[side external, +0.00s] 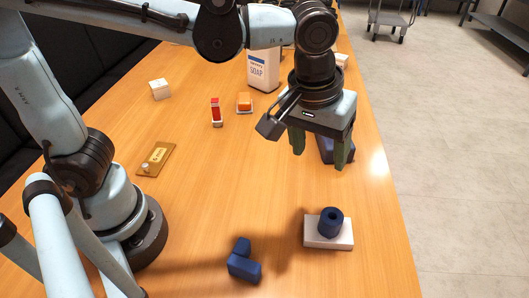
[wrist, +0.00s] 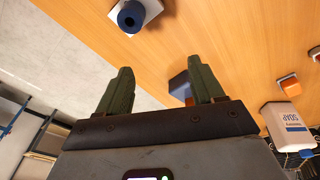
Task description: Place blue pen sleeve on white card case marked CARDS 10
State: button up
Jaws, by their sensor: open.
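The blue pen sleeve (side external: 331,222) is a short dark blue cylinder with a hole in its top. It stands upright on the flat white card case (side external: 316,241), near the table's right edge. No marking is readable on the case. In the wrist view, the sleeve (wrist: 131,16) shows at the top edge, on the partly cropped case (wrist: 153,8). My gripper (side external: 321,158) is open and empty, with dark green fingers pointing down. It is above and behind the sleeve in the side view, clear of it. Both fingers (wrist: 160,70) show spread apart in the wrist view.
A blue block (side external: 327,152) stands partly hidden behind my gripper. A stepped blue block (side external: 243,263) lies at the front. A soap bottle (side external: 263,72), orange block (side external: 245,100), red item (side external: 216,112), white box (side external: 159,89) and brown plate (side external: 155,158) stand farther off. The table's middle is clear.

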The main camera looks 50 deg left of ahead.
jog(key=s+a+f+m+t, duration=0.2)
jog(key=a+m+t, duration=0.1)
jog(key=a, duration=1.4)
jog(key=shift+s+a+m+t, duration=0.2)
jog(key=shift+m+t, duration=0.1)
jog(key=shift+t, duration=0.6)
